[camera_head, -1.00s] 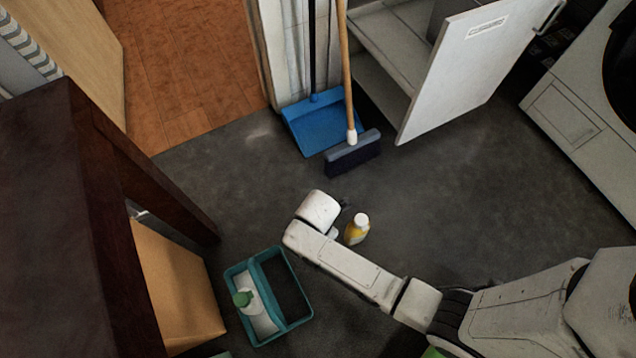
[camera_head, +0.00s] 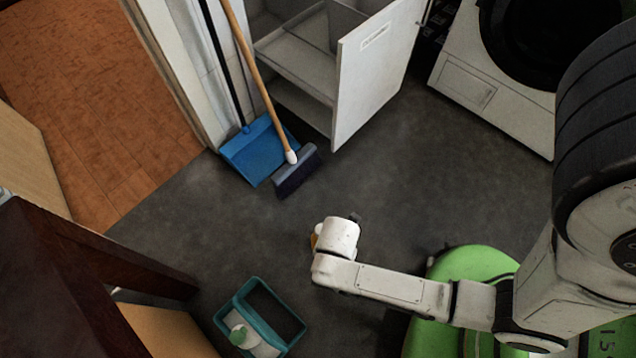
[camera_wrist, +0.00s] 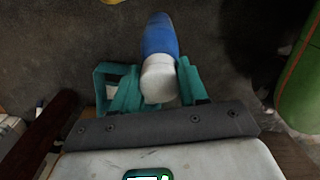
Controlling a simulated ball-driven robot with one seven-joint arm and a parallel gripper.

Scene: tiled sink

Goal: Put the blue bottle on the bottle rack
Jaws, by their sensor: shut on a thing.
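The blue bottle (camera_wrist: 160,36) with its white cap (camera_wrist: 160,78) is in the wrist view, between the teal fingers of my gripper (camera_wrist: 158,88). The cap end is nearest the wrist and the blue body points away. My gripper is shut on it. In the head view my wrist hides the fingers and the blue bottle. I cannot pick out a bottle rack for certain; a teal two-compartment caddy (camera_head: 273,296) stands on the floor at lower left, with a green-and-white bottle (camera_head: 239,337) in its left compartment.
A yellow bottle (camera_head: 315,241) is mostly hidden behind my wrist. A blue dustpan (camera_head: 252,153) and a broom (camera_head: 294,174) stand by an open cabinet (camera_head: 299,65), its white door (camera_head: 368,75) swung outward. Dark wooden furniture (camera_head: 65,270) stands at left. The middle floor is clear.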

